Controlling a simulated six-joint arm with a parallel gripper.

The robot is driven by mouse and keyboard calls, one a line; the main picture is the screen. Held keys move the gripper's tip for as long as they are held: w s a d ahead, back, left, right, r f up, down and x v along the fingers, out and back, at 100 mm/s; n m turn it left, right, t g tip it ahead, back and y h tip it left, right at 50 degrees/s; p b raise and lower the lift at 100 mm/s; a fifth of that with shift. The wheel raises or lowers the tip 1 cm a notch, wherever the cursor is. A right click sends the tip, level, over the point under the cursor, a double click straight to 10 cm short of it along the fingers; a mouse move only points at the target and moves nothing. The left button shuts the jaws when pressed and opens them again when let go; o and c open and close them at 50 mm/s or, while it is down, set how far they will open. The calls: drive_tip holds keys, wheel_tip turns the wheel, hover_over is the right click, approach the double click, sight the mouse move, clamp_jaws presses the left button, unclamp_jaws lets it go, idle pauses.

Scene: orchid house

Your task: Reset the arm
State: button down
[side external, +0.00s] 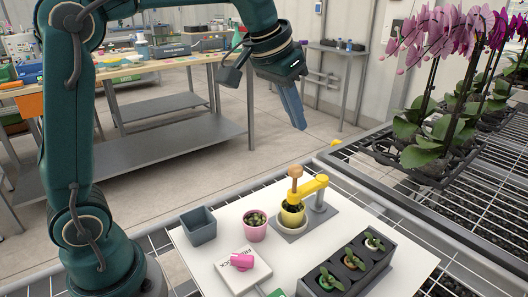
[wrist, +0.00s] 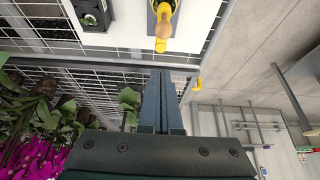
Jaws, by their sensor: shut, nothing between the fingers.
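My gripper (side external: 299,127) is raised above and behind the white work board (side external: 209,240), pointing down. Its fingers are shut together with nothing between them; they also show in the wrist view (wrist: 162,75). On the board, a yellow pot (side external: 291,215) stands under a yellow arm with a wooden knob (side external: 295,172) on a grey base. A pink pot (side external: 255,227) with a small plant stands left of it, apart from my gripper.
A grey square pot (side external: 198,222) and a pink item (side external: 241,261) on a white box are on the board. A dark tray (side external: 333,261) holds small plants at the front right. Tall pink orchids (side external: 440,35) stand on the mesh bench at right. The air around my gripper is clear.

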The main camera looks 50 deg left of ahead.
drive_tip(key=s+f, duration=0.4)
drive_tip(key=s, duration=0.5)
drive_tip(key=s+d+f, duration=0.1)
drive_tip(key=s+f, duration=0.2)
drive_tip(key=s, duration=0.6)
drive_tip(key=shift+s+d+f, duration=0.15)
drive_tip(key=shift+s+f, duration=0.15)
drive_tip(key=shift+f, duration=0.1)
